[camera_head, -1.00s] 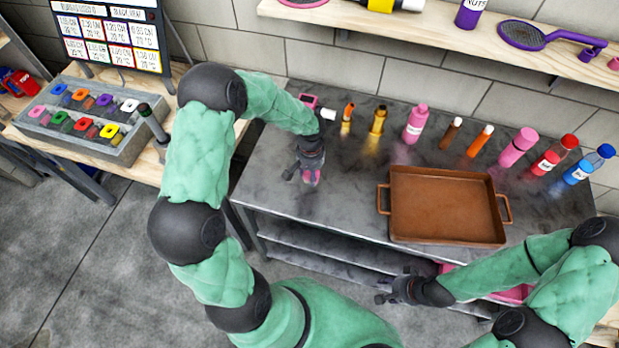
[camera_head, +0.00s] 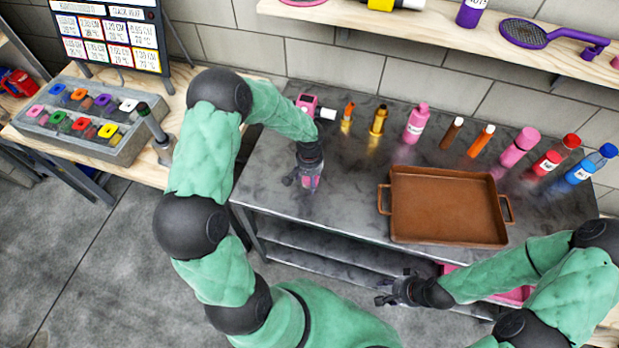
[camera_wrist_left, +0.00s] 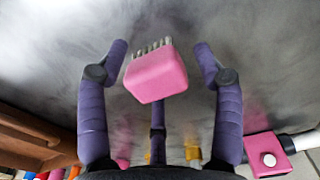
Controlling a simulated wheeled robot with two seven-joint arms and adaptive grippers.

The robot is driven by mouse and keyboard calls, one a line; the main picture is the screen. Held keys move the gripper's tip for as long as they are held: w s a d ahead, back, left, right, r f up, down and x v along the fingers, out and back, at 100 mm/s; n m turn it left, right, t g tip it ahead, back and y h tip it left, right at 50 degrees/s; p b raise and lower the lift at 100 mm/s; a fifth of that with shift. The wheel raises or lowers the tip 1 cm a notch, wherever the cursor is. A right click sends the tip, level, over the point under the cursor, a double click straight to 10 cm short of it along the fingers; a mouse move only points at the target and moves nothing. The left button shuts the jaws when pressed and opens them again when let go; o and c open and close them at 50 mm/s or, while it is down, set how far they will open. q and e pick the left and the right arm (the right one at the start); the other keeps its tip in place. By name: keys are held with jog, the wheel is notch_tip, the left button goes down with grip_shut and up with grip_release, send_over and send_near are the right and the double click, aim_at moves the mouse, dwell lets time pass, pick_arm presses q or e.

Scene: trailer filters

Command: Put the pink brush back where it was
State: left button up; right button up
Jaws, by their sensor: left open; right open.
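The pink brush (camera_wrist_left: 156,78) shows in the left wrist view as a pink block with grey bristles at its far end. In the head view its pink (camera_head: 309,184) shows at my left gripper (camera_head: 300,179), near the left front part of the grey metal table (camera_head: 345,190). My left gripper is open, with its two purple fingers on either side of the brush and a gap on each side. A third finger shows below the brush in the wrist view. My right gripper (camera_head: 386,291) is open and empty in front of the table.
A brown tray (camera_head: 445,234) stands on the table to the right. Several bottles, including a pink one (camera_head: 416,124), line the back. A pink and white device (camera_head: 308,104) is behind my left gripper. A wall shelf (camera_head: 430,25) is above.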

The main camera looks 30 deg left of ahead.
pick_arm(q)
jog(key=shift+r, duration=0.1)
jog(key=shift+r, duration=0.35)
notch_tip(320, 180, up, 11)
jog(key=p, duration=0.2)
jog(key=shift+r+p, duration=0.2)
jog(key=shift+p, duration=0.1)
